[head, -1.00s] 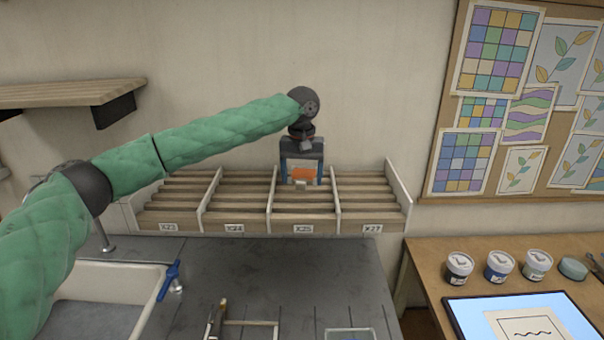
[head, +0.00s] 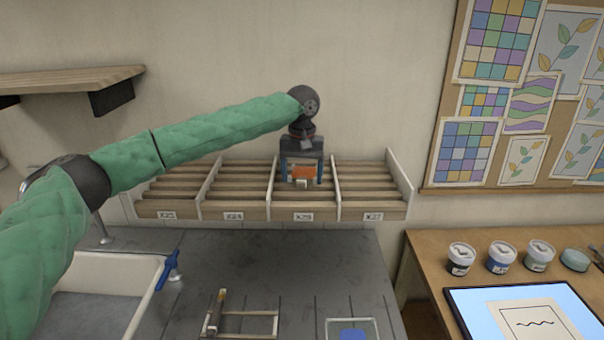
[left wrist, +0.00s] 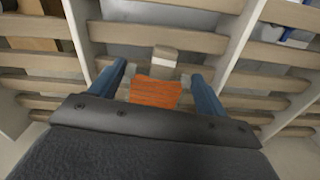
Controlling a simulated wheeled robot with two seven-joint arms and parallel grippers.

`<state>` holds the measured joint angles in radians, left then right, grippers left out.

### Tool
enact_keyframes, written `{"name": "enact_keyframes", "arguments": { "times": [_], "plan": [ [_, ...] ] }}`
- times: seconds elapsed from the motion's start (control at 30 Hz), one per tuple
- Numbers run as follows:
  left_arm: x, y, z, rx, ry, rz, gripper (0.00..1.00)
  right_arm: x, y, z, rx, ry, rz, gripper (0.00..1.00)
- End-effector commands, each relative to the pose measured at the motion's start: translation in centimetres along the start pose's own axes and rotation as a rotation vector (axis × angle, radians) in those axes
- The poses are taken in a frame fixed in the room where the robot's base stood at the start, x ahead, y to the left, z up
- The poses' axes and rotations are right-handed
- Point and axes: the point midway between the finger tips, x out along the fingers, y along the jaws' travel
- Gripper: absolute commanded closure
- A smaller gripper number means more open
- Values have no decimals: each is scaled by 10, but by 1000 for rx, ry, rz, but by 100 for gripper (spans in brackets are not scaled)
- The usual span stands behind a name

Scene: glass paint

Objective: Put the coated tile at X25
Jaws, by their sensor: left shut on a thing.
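The orange coated tile (head: 303,172) is between the blue fingers of my left gripper (head: 302,180), which is shut on it. In the left wrist view the tile (left wrist: 155,92) shows as a streaked orange face between the fingers, with a small pale block (left wrist: 164,58) just beyond it. I cannot tell whether the tile touches the slats. My right gripper is not in view.
White dividers (head: 338,190) stand close on both sides of the gripper. The other compartments look empty. Below are a grey worktop (head: 250,265), a wooden frame (head: 247,324), a glass tray with a blue piece (head: 353,334) and a sink (head: 110,290). Paint jars (head: 501,257) stand at right.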

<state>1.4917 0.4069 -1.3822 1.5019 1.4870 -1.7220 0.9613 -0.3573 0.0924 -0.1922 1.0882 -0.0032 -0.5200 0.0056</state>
Motion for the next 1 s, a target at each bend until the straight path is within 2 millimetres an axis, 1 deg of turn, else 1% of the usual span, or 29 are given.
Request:
{"name": "enact_keyframes", "arguments": {
  "times": [0.53, 1.0],
  "plan": [
    [2, 0, 0, 0, 0, 0, 50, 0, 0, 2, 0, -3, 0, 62],
    [7, 0, 0, 0, 0, 0, 50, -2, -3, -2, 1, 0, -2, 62]
  ]
}}
